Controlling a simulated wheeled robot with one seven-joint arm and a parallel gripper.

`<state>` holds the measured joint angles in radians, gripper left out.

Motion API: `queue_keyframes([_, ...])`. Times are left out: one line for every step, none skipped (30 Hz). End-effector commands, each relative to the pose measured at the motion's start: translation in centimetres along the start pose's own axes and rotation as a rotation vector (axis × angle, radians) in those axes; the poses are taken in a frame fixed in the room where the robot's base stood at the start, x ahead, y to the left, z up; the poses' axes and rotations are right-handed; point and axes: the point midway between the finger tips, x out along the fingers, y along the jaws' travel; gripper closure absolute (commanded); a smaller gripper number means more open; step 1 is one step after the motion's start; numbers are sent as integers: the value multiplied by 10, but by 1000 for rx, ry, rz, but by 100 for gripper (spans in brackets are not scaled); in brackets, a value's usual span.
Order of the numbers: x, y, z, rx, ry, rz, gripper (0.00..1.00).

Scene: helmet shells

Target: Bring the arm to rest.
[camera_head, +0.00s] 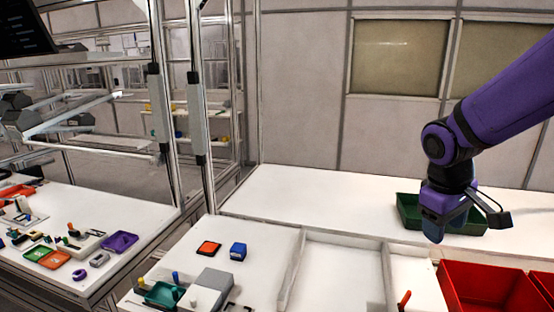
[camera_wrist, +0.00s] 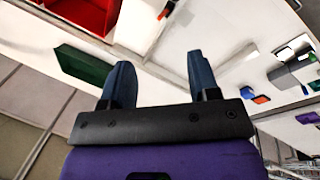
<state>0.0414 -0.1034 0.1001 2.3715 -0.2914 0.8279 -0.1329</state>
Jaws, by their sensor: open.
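My gripper (camera_wrist: 160,85) shows in the wrist view with its two dark blue fingers spread apart and nothing between them. In the head view my gripper (camera_head: 434,228) hangs from the purple arm at the right, fingers pointing down. It is in front of the green bin (camera_head: 474,226) and hides part of it. I cannot tell its exact height above the table. The green bin also shows in the wrist view (camera_wrist: 84,66), to the left of the fingers.
A red bin (camera_head: 487,290) stands at the lower right, close to my gripper. A blue block (camera_head: 238,251) and an orange-and-black block (camera_head: 209,249) lie on the white table (camera_head: 310,203). Metal posts (camera_head: 194,120) rise at the left. The table's middle is largely clear.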

Motion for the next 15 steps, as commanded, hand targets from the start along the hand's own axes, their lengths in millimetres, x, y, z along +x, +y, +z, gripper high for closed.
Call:
queue_keyframes([-13,-1,9,33,30,2,45])
queue_keyframes([-20,-2,14,53,46,0,45])
queue_keyframes([-28,-4,20,77,68,-2,45])
queue_keyframes([-34,-5,26,96,83,-5,45])
queue_keyframes([-40,-6,31,115,99,-8,45])
queue_keyframes([-48,-8,38,140,120,-12,45])
queue_keyframes([-53,-10,43,159,136,-16,45])
queue_keyframes([-59,-12,49,177,152,-20,45])
queue_keyframes([-65,-14,56,200,174,-27,45])
queue_keyframes([-70,-16,61,217,191,-31,45])
queue_keyframes([-75,-18,67,234,208,-37,45])
queue_keyframes([-81,-20,74,258,231,-45,45])
queue_keyframes([-85,-22,80,275,247,-51,45])
queue_keyframes([-89,-25,85,291,264,-59,45])
queue_keyframes([-94,-28,92,312,286,-68,45])
